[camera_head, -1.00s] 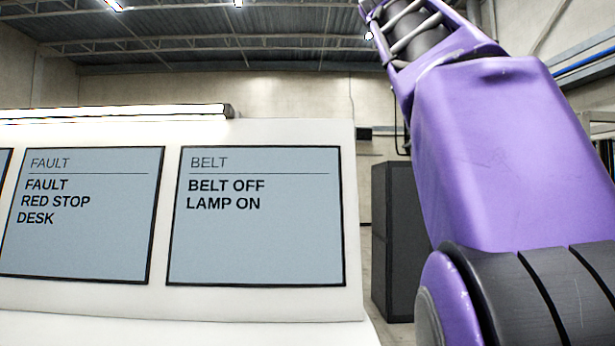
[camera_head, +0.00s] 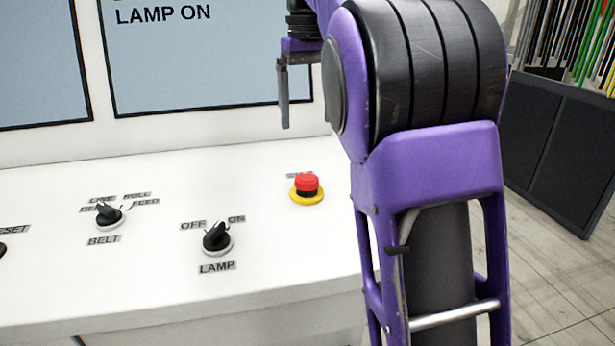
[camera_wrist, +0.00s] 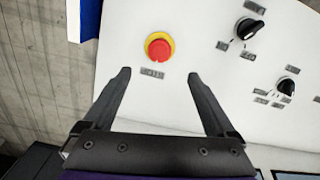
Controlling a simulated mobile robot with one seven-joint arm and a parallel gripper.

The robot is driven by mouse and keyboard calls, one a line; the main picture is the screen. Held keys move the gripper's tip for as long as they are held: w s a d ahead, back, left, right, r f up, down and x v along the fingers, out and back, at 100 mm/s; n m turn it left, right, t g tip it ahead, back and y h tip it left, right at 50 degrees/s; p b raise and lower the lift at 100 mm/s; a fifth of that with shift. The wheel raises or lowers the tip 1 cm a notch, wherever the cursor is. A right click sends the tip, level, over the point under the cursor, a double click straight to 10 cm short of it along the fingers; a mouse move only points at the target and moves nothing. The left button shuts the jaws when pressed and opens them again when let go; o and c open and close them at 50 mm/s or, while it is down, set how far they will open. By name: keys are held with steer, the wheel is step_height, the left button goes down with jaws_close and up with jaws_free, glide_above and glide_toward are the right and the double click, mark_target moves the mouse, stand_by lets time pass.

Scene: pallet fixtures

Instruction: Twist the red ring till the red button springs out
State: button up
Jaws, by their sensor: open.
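The red button (camera_head: 307,184) is a mushroom-shaped stop on a yellow base plate (camera_head: 306,198), at the right of the white sloping desk. In the head view a dark band shows under its red cap. The wrist view shows the button (camera_wrist: 159,49) from above, beyond and between the fingertips, touching neither. A red ring separate from the cap cannot be made out. My gripper (camera_wrist: 158,74) is open and empty. In the head view one finger of my gripper (camera_head: 284,125) shows above and behind the button, and my arm hides the rest.
The lamp knob (camera_head: 216,238) and the belt knob (camera_head: 108,214) stand left of the button on the desk (camera_head: 150,275). Screens (camera_head: 200,60) rise behind. Dark panels (camera_head: 560,140) stand at the right. The desk around the button is clear.

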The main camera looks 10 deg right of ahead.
mark_target(308, 178)
step_height(308, 178, down, 13)
steer(key=b, duration=0.3)
steer(key=shift+r, duration=0.2)
